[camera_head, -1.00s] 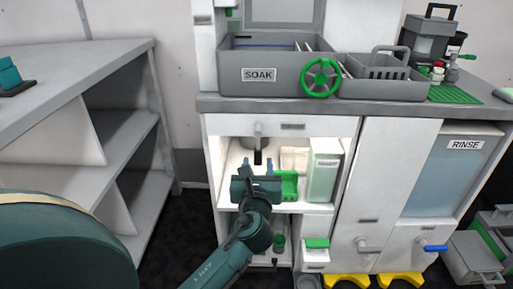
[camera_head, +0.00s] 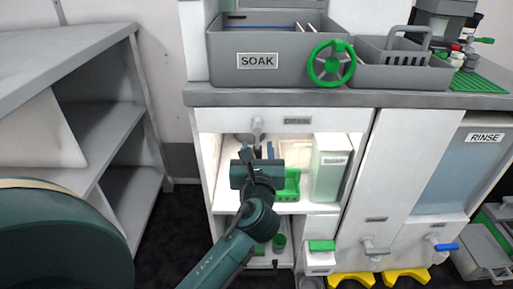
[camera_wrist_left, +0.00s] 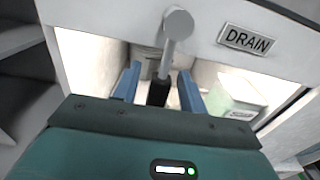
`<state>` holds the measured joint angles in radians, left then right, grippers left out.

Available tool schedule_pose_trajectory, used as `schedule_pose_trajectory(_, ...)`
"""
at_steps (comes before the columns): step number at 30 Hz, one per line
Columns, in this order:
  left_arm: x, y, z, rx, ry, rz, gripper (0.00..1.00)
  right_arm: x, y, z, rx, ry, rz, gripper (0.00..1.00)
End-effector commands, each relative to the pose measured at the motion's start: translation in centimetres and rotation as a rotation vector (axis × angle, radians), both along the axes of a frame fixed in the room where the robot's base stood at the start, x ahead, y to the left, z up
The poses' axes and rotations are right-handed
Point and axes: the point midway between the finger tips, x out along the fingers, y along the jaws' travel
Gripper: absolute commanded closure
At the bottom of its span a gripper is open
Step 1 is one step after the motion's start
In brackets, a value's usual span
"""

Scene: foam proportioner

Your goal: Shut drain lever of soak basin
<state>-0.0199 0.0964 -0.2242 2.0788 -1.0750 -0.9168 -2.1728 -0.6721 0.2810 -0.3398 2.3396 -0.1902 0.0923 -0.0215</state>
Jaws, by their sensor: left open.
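The soak basin (camera_head: 290,72) is a grey tub with a SOAK label on the counter. Its drain lever (camera_head: 257,128) is a grey pivot and stem with a dark grip, hanging down from the cabinet's top panel below the basin. The lever (camera_wrist_left: 177,30) also shows in the left wrist view, left of the DRAIN label (camera_wrist_left: 246,40). My left gripper (camera_head: 257,149) is open, just below the pivot. In the left wrist view its blue fingers (camera_wrist_left: 160,72) stand on either side of the dark grip. I cannot tell whether either finger touches it.
The open cabinet holds a pale soap container (camera_head: 328,172) and a green holder (camera_head: 288,186) close right of my gripper. A green handwheel (camera_head: 331,64) sits on the basin front. Grey shelves (camera_head: 110,130) stand at left. Levers and a RINSE tank (camera_head: 445,165) are at right.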

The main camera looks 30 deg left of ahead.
Motion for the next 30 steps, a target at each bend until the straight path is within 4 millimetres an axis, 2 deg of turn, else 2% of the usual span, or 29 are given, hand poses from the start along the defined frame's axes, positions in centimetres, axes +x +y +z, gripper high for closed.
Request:
schedule_pose_trajectory(8, -0.03, -0.04, 0.01, 0.0, 0.0, 0.0, 0.58, 0.0, -0.01, 0.32, 0.003, -0.008, 0.002, 0.64)
schedule_pose_trajectory(23, -0.02, -0.03, 0.02, -0.001, -0.001, 0.0, 0.98, 0.1, -0.02, -0.14, 0.002, 0.002, -0.003, 0.64)
schedule_pose_trajectory(30, -0.01, -0.03, 0.02, -0.001, -0.001, 0.0, 1.0, 0.13, -0.03, -0.15, 0.004, 0.004, -0.006, 0.64)
